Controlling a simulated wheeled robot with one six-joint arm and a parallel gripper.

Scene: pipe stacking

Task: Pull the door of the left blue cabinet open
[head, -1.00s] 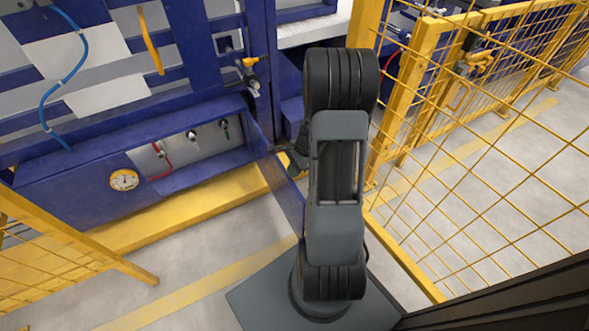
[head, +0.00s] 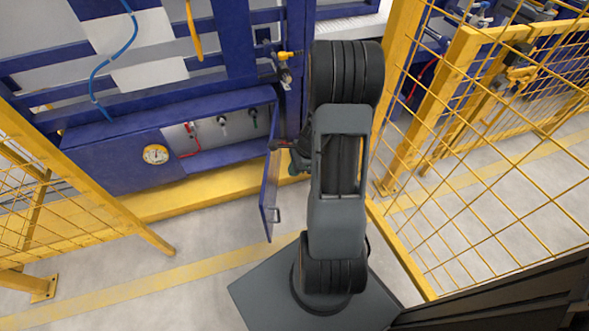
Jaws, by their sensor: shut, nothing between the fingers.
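The left blue cabinet (head: 110,168) is a low blue box at the left of the head view, with a round gauge on its front. Its door (head: 269,190) stands open at the right end of the opening, swung out toward me, with a small handle (head: 274,215) near its lower free end. The open compartment (head: 215,130) shows a red hose and several small valves. My gripper (head: 277,144) is shut and empty, next to the door's upper part. I cannot tell whether it touches the door. My own arm hides part of the gripper.
A yellow mesh fence (head: 480,180) stands close on the right. Another yellow fence (head: 75,185) stands at the left. A yellow beam (head: 190,190) runs along the floor below the cabinet. Grey floor (head: 210,245) in front of the cabinet is clear.

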